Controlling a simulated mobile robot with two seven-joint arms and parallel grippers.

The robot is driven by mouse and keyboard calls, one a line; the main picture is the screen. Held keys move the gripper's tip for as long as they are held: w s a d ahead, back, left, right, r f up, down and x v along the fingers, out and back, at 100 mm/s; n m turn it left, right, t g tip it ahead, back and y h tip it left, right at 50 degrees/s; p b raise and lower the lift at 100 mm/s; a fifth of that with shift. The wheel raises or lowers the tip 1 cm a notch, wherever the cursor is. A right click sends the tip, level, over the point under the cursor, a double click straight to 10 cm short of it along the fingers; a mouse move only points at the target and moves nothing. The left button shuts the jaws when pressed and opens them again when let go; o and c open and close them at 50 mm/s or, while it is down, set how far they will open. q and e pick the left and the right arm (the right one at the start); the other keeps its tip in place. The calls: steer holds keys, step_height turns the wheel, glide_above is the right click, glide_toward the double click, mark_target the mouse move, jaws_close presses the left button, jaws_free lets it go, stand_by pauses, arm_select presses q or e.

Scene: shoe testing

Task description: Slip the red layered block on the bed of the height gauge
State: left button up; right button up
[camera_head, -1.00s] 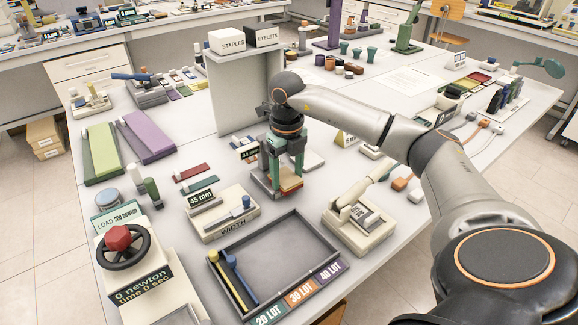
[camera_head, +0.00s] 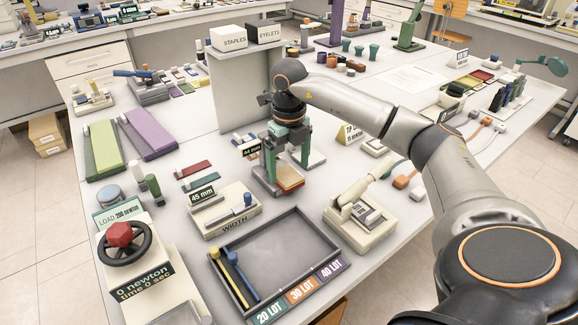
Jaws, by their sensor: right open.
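The fingers look clear of the block, but the exact gaps cannot be told. The gripper hides much of the gauge behind it. My left gripper is out of view.
A grey upright panel (camera_head: 236,95) stands close behind the gripper. A width gauge (camera_head: 228,215), a dark tray (camera_head: 285,255) and a cream lever device (camera_head: 358,215) stand in front. Red and green strips (camera_head: 197,170) lie to the left.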

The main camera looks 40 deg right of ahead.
mark_target(290, 177)
step_height(290, 177, up, 11)
steer(key=p, duration=0.1)
steer(key=shift+f, duration=0.2)
steer(key=shift+s+f, duration=0.1)
steer(key=shift+s, duration=0.05)
